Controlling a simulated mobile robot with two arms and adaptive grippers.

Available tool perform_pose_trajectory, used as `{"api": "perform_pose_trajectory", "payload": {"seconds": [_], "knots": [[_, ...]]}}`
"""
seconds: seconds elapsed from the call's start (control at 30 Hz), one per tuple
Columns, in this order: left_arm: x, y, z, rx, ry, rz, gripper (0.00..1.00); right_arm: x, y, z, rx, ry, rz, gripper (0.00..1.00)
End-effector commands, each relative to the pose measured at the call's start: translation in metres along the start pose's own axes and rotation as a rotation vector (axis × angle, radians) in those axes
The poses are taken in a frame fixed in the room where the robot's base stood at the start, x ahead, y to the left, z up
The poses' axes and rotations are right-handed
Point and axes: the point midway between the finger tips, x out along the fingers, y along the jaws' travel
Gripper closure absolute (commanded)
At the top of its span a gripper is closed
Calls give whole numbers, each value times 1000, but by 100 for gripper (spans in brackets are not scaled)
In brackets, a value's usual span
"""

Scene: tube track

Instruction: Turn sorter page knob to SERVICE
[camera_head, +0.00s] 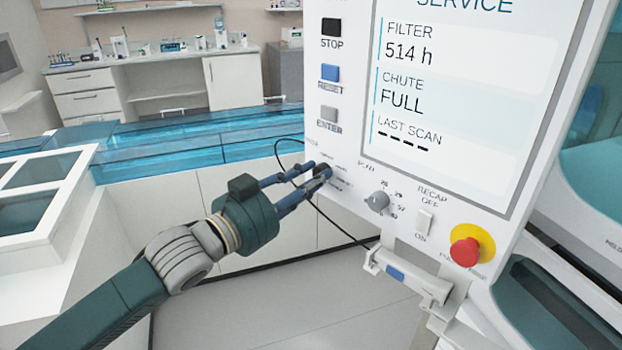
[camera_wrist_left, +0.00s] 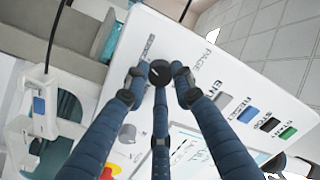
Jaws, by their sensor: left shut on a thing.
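The page knob (camera_wrist_left: 160,73) is a dark round knob on the white control panel (camera_head: 343,90). In the head view it sits at the panel's lower left and is mostly hidden by the fingertips. My left gripper (camera_head: 314,175) reaches it from the left and is shut on it. In the left wrist view the blue fingers of this gripper (camera_wrist_left: 158,85) close around the knob from several sides. The panel's screen (camera_head: 460,90) shows SERVICE at its top, with FILTER 514 h, CHUTE FULL and LAST SCAN below. My right gripper is not in view.
Black STOP (camera_head: 331,26), blue RESET (camera_head: 330,72) and grey ENTER (camera_head: 328,114) buttons line the panel's left side. A grey dial (camera_head: 377,202), a RECAP switch (camera_head: 424,222) and a red emergency button (camera_head: 465,251) lie to the right. A handheld device (camera_head: 408,276) hangs below.

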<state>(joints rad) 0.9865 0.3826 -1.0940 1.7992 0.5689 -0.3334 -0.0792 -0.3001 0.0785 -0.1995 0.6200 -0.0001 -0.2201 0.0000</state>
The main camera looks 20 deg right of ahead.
Motion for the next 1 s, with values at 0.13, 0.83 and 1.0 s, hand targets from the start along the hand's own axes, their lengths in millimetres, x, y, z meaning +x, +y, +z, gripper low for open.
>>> {"api": "perform_pose_trajectory", "payload": {"seconds": [0.13, 0.83, 1.0], "knots": [[0, 0, 1, 5, -1, 0, 100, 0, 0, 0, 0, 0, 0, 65], [-7, 0, 0, 3, 0, 0, 56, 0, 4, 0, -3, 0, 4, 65], [-36, -1, 2, 4, -4, -1, 56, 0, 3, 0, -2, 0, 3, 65]]}}
